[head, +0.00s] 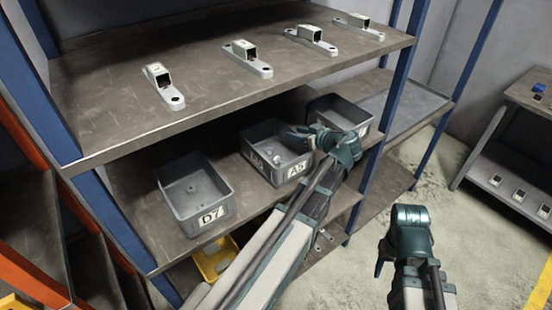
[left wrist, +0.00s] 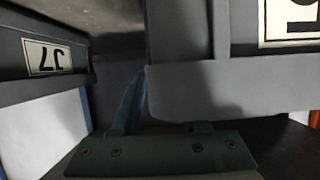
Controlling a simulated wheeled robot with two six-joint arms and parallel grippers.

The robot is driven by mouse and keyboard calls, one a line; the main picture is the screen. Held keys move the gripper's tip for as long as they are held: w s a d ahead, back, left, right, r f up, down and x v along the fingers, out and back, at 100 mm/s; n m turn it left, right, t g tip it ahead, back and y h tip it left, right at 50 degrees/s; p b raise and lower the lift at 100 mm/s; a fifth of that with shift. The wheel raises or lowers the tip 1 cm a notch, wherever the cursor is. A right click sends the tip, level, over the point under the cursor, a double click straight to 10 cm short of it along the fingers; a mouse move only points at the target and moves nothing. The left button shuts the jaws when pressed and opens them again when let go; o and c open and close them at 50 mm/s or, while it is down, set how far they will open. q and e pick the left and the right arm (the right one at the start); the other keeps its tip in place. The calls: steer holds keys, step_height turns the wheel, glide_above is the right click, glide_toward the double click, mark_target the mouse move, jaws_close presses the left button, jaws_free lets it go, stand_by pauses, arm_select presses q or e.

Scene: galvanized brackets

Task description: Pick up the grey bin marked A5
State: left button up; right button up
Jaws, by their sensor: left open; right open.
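The grey bin marked A5 (head: 273,172) stands on the middle shelf, between two other grey bins, with some small pale parts inside. My left gripper (head: 298,137) is open at the right rim of this bin in the head view. In the left wrist view a grey bin wall (left wrist: 230,88) fills the middle, with a cut-off label at top right. One finger of my left gripper (left wrist: 165,120) shows beside this wall; the other is mostly hidden behind it. I cannot tell whether they touch it. My right gripper (head: 388,258) is open and empty, away from the shelf.
The D7 bin (head: 196,208) stands left of A5. Another grey bin (head: 352,119) stands on the right; a bin with an upside-down label (left wrist: 45,75) is close in the left wrist view. The upper shelf (head: 120,105) carries several brackets. A blue post (head: 385,125) stands at right.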

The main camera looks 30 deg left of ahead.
arm_select(q)
jaws_close()
stand_by(1.4)
